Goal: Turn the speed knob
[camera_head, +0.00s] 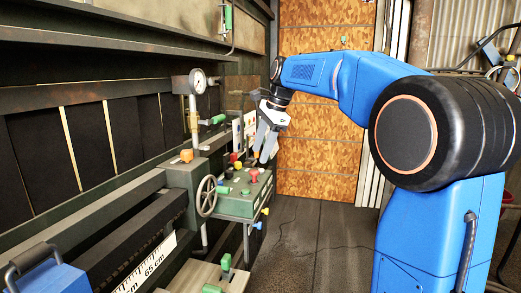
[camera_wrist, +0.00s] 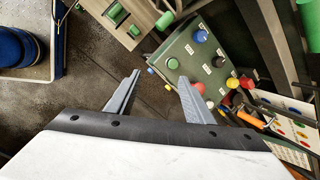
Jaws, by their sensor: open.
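A green control box (camera_head: 235,206) with several coloured knobs and buttons stands at the middle of the head view. My gripper (camera_head: 263,155) is open and empty above the box's far right part. In the wrist view its fingers (camera_wrist: 160,77) are spread apart, the right one overlapping the box's edge.
A handwheel (camera_head: 207,196) and a pressure gauge (camera_head: 198,82) stand left of the box. Yellow and blue knobs stick out of its right side. A panel with coloured buttons (camera_wrist: 290,125) is at the right in the wrist view. The floor (camera_head: 310,235) right of the box is open.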

